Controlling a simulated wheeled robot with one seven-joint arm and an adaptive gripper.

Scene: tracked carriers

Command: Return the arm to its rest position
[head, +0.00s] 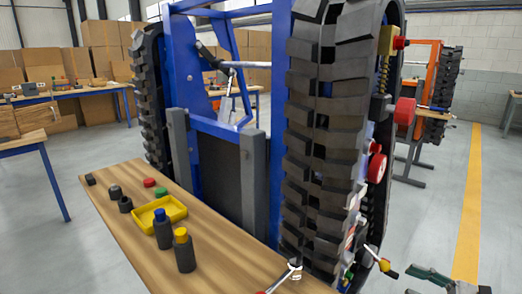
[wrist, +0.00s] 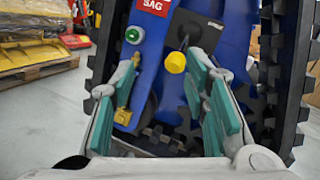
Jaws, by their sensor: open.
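My gripper (wrist: 160,85) is open in the wrist view, with green-padded fingers spread left and right and nothing held between them. Beyond the fingers is a blue carrier panel (wrist: 150,50) with a yellow knob (wrist: 175,62), a green button (wrist: 133,36) and a red label marked SAG (wrist: 153,7). I cannot tell whether the fingers touch the brass-coloured fitting (wrist: 123,105) by the left finger. In the head view part of my gripper (head: 436,276) shows at the lower right, beside the tracked carrier (head: 320,130); most of my arm is out of view.
A wooden bench (head: 225,262) in front of the carrier holds a yellow tray (head: 176,214), dark bottles (head: 184,252) and small parts. An orange-framed carrier (head: 432,85) stands behind right. Grey floor with a yellow line (head: 469,215) is clear at right.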

